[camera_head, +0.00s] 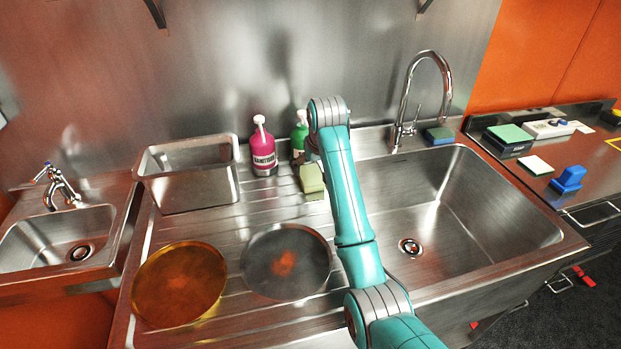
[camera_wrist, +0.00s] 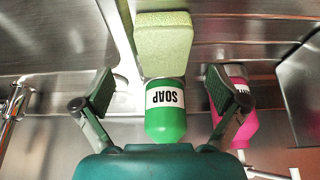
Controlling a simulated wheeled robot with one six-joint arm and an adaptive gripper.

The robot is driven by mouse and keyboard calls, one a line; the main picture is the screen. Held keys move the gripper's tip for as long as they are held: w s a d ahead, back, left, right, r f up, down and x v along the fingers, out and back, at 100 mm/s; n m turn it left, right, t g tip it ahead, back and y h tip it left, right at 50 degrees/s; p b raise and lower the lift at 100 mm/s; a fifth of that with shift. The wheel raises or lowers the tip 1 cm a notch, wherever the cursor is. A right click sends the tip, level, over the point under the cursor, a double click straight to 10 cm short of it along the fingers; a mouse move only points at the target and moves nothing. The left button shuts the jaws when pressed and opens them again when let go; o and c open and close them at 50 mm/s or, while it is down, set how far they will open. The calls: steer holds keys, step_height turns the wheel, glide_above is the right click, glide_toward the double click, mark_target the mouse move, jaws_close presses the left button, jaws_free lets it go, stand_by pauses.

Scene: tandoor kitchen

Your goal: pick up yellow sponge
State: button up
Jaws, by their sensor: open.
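The yellow sponge (camera_head: 312,182), pale yellow-green, is on the ribbed steel drainboard, just left of my arm and in front of the green soap bottle (camera_head: 299,135). In the wrist view the sponge (camera_wrist: 164,44) is a pale block at the top centre, with the upside-down soap bottle (camera_wrist: 166,120) below it. My gripper (camera_wrist: 162,86) is open and empty, its fingers spread left and right of the bottle in the picture. The sponge lies beyond the fingertips, near the middle of the gap. The head view does not show the fingers clearly behind my arm.
A pink sanitiser bottle (camera_head: 264,152) stands left of the soap, and a steel bin (camera_head: 190,190) farther left. Two round plates, gold (camera_head: 180,284) and grey (camera_head: 286,262), lie in front. The large sink basin (camera_head: 465,215) and tap (camera_head: 405,100) are to the right.

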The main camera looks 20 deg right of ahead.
mark_target(312, 177)
steer(key=shift+a+x, duration=0.2)
steer(key=shift+x, duration=2.15)
steer(key=shift+s, duration=0.1)
steer(key=c, duration=0.9)
steer(key=shift+o, duration=0.2)
steer(key=shift+r, duration=0.1)
